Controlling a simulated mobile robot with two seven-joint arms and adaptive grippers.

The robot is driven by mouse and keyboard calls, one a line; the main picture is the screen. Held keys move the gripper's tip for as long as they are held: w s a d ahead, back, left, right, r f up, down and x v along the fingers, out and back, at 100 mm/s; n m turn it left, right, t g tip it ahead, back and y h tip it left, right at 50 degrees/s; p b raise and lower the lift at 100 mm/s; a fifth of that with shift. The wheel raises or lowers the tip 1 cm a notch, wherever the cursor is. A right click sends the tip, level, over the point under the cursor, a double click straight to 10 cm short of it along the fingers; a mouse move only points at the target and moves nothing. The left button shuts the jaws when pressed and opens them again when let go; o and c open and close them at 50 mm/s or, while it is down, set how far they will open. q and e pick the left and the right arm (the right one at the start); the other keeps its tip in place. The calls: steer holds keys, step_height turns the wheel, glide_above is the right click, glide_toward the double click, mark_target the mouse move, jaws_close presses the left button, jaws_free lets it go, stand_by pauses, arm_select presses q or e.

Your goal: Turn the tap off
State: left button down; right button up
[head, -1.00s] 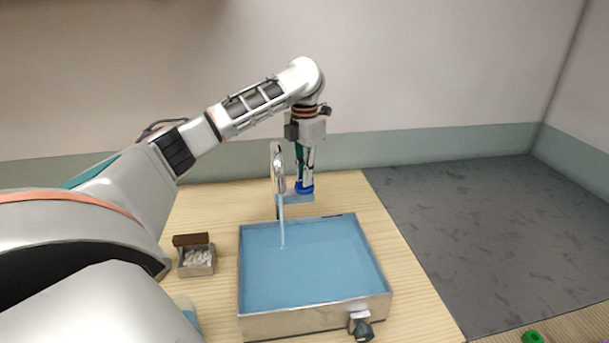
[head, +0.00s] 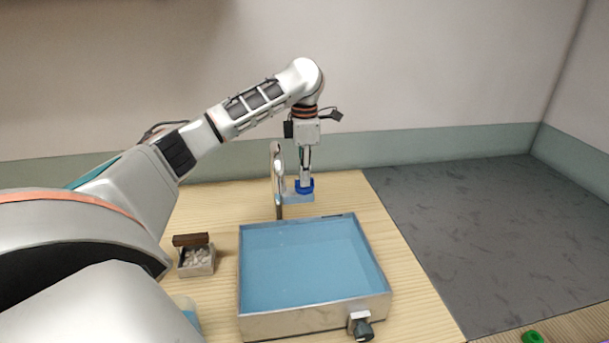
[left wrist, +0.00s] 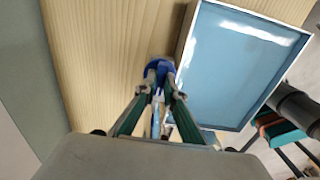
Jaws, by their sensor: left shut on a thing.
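The tap (head: 278,178) stands upright at the back edge of the metal basin (head: 310,318), with no water stream showing from its spout. The tap's blue knob (head: 305,187) is to the right of the spout; it also shows in the left wrist view (left wrist: 157,66). My left gripper (head: 305,180) points straight down and is shut on the blue knob. In the left wrist view its two fingertips (left wrist: 160,92) close around the knob, which they partly hide. The basin holds blue water. My right gripper is not in view.
A small box of white pebbles (head: 197,262) with a brown block (head: 190,239) at its back edge sits left of the basin. A dark valve (head: 361,327) sticks out of the basin's front. A green thing (head: 533,337) lies at the lower right. Bare table lies right of the basin.

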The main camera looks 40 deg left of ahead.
arm_select(q)
steer(key=c, duration=2.1)
jaws_free()
steer(key=shift+c, duration=0.2)
step_height(320, 180, up, 12)
